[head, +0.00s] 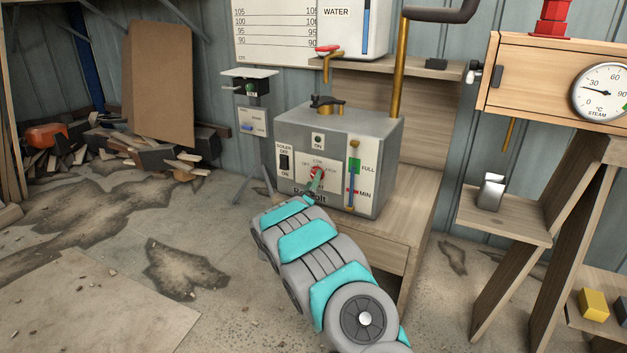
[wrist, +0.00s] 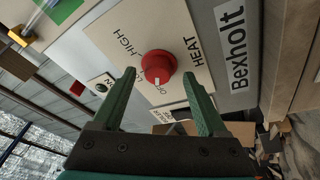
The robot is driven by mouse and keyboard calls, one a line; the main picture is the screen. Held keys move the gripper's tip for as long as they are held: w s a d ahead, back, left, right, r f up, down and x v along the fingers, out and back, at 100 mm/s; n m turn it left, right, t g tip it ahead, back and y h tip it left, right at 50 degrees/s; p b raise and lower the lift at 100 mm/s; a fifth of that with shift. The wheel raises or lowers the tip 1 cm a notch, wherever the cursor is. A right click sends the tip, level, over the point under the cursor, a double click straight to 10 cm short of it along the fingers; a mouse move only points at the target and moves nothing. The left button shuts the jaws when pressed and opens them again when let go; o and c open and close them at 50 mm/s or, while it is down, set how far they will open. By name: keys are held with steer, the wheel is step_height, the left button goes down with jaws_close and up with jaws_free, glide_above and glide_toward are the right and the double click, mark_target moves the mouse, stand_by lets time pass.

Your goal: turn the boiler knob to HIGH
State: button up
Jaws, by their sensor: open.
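The boiler (head: 300,140) is a grey metal box on a wooden stand. Its red knob (head: 317,173) is on the front plate, partly covered by my gripper in the head view. In the wrist view the round red knob (wrist: 157,65) lies between the tips of my gripper (wrist: 158,75). My gripper is open, with one green finger on each side and a visible gap at the sides. HIGH (wrist: 123,38) is printed up and left of the knob, and OFF (wrist: 160,88) just below it. A small pale mark shows on the knob's lower edge; its exact setting is hard to read.
A boiler on/off switch (head: 284,162) is left of the knob, and a sight gauge (head: 353,175) with FULL and MIN marks is right. A wooden steam box (head: 535,80) stands at the right. Wood scraps (head: 150,150) lie at the back left. The left floor is mostly clear.

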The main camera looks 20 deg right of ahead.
steer(key=shift+w+d+r, duration=0.2)
steer(key=shift+w+d, duration=0.15)
steer(key=shift+w, duration=0.1)
steer(key=shift+c, duration=0.2)
jaws_close()
